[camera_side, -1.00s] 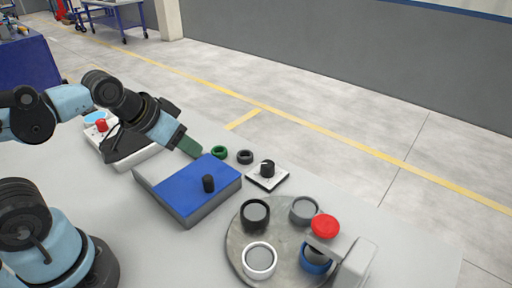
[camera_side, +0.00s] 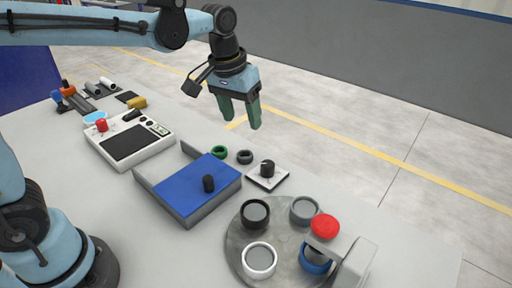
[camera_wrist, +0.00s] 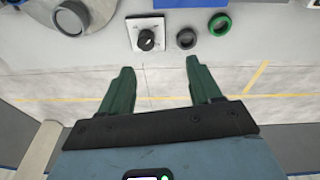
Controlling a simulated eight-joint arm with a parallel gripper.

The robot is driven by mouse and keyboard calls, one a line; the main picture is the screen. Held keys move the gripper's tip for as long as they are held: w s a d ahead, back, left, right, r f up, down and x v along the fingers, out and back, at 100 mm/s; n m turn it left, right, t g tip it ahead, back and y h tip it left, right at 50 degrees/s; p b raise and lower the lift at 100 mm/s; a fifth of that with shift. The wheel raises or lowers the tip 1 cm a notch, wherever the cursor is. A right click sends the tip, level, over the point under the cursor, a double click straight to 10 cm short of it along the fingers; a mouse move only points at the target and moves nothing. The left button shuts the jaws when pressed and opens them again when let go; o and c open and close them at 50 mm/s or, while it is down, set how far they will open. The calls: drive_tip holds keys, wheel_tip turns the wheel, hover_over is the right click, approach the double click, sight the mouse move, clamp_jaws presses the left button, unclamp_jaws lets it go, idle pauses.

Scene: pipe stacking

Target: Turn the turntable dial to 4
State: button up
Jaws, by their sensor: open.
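The turntable dial is a black knob (camera_side: 267,168) on a small white square plate (camera_side: 279,183) on the table. It also shows in the wrist view (camera_wrist: 146,40), ahead of the fingers and between them, a little left of centre. Marks on the plate are too small to read. The grey round turntable (camera_side: 238,240) stands nearer the camera and carries several round cups. My gripper (camera_side: 240,122) has green fingers, is open and empty, and hangs in the air above and behind the dial. In the wrist view its fingers (camera_wrist: 158,75) are wide apart, touching nothing.
A green ring (camera_side: 219,152) and a dark ring (camera_side: 245,157) lie beside the dial. A blue-lidded box (camera_side: 197,184) with a black knob is to the left. A red button (camera_side: 325,226) on a grey stand overhangs the turntable. A control panel (camera_side: 131,143) stands farther left.

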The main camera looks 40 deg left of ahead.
drive_tip(key=g, duration=0.2)
hover_over(268, 163)
wheel_tip(268, 163, down, 3)
drive_tip(key=shift+n, duration=0.3)
wheel_tip(268, 163, down, 13)
drive_tip(key=shift+r, duration=0.2)
drive_tip(key=c, duration=1)
drive_tip(key=shift+c, duration=0.2)
